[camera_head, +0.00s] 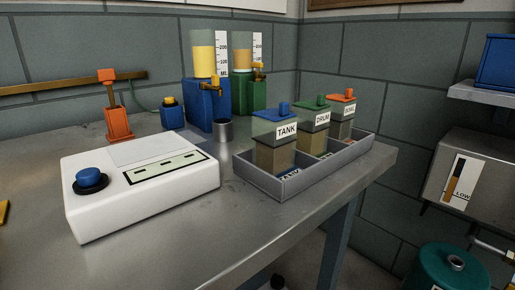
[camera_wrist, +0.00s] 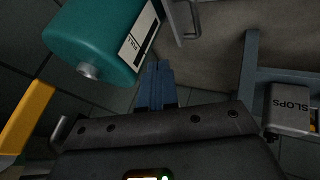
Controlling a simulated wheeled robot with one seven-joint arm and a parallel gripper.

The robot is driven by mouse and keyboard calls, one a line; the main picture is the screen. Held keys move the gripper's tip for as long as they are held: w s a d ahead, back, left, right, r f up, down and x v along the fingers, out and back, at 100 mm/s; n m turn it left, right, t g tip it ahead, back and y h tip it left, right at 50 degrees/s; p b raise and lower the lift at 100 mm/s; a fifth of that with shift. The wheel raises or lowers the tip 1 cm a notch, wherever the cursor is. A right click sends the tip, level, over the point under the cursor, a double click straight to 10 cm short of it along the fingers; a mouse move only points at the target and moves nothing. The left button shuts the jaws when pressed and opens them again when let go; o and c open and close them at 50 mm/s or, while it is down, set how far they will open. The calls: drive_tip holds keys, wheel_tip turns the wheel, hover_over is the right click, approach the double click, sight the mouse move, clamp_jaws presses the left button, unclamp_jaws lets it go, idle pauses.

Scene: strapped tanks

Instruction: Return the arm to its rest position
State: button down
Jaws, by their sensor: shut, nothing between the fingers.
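My gripper (camera_wrist: 157,86) shows in the wrist view, its two blue-grey fingers closed together with nothing between them. It is beside a teal tank (camera_wrist: 92,38) with a white label and a metal spout, with no clear contact visible. The rest of my arm is not clearly visible in the head view, so its full pose cannot be told.
The teal tank also shows in the head view (camera_head: 453,268), below a grey box (camera_head: 470,173) marked LOW. A grey SLOPS container (camera_wrist: 289,109) and a yellow bar (camera_wrist: 24,117) flank the gripper. The metal table (camera_head: 255,232) bears a white console (camera_head: 140,190) and a tray (camera_head: 335,172).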

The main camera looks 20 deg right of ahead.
drive_tip(key=s+a+m+t+h, duration=0.1)
drive_tip(key=s+a, duration=0.2)
drive_tip(key=a, duration=0.6)
drive_tip(key=s+a+t, duration=0.1)
drive_tip(key=s+a, duration=0.1)
drive_tip(key=a, duration=0.8)
drive_tip(key=s+a+r+m+t+y, duration=0.1)
drive_tip(key=s+a+r+t, duration=0.1)
drive_tip(key=s+a+r, duration=0.45)
drive_tip(key=s+a+r+t+y, duration=0.1)
drive_tip(key=s+a+r+t, duration=0.2)
drive_tip(key=a, duration=0.6)
drive_tip(key=s+a+r+m+t+y, duration=0.1)
drive_tip(key=s+a+r, duration=0.2)
drive_tip(key=r, duration=0.4)
drive_tip(key=s+a+r+y, duration=0.2)
drive_tip(key=s+a+r, duration=0.1)
drive_tip(key=r, duration=0.4)
wheel_tip(320, 180, up, 25)
drive_tip(key=p, duration=2.4)
drive_tip(key=shift+w+f, duration=0.2)
drive_tip(key=shift+w, duration=0.05)
